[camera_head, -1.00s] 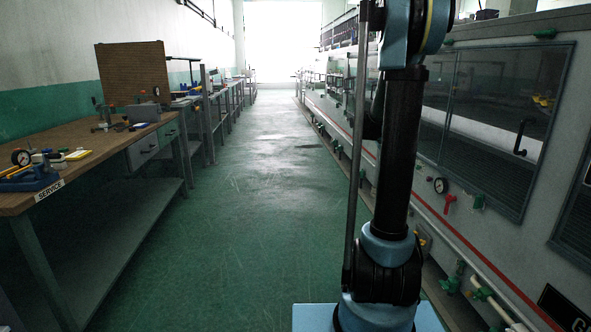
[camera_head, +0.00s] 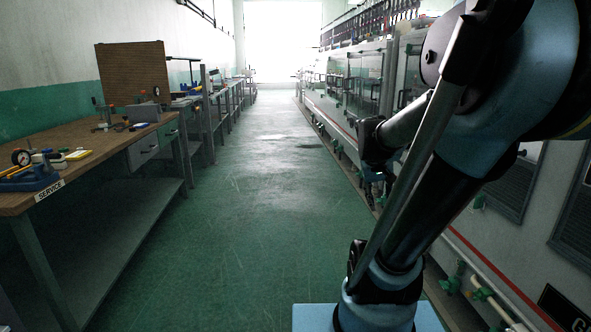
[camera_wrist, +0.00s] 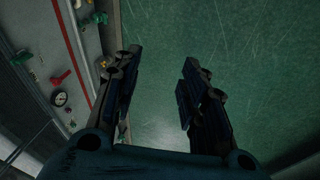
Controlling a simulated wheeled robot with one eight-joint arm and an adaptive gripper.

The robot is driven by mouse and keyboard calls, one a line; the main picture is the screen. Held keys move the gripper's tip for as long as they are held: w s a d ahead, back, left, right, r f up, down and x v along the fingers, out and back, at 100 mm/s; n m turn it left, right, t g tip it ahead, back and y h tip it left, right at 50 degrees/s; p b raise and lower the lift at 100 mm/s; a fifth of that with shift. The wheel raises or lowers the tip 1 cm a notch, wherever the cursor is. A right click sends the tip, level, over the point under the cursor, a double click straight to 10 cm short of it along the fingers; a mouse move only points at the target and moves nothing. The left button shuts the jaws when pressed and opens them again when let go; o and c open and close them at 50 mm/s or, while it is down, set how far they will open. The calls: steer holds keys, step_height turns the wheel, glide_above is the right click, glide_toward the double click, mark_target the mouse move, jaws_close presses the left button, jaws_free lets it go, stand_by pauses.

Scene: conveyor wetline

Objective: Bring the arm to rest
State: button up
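My gripper (camera_wrist: 158,85) shows in the wrist view with its two dark fingers apart and nothing between them. It points down over bare green floor, beside the wet line's panel. In the head view my arm folds at the right and leans toward the lower left from its upper joint. I cannot make out the gripper's fingers there.
The wet line (camera_head: 480,260) runs along the right, close to my arm. A red valve handle (camera_wrist: 60,78) and a gauge (camera_wrist: 60,99) sit on its panel. A wooden workbench (camera_head: 90,163) with tools stands at the left. The green aisle (camera_head: 265,200) between is clear.

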steer(key=s+a+f+y, duration=0.1)
steer(key=s+a+f, duration=0.2)
steer(key=s, duration=0.3)
steer(key=s+a+f+y, duration=0.2)
steer(key=s+a+f, duration=0.2)
steer(key=s+a, duration=0.1)
steer(key=shift+s+f, duration=0.3)
steer(key=shift+s, duration=0.5)
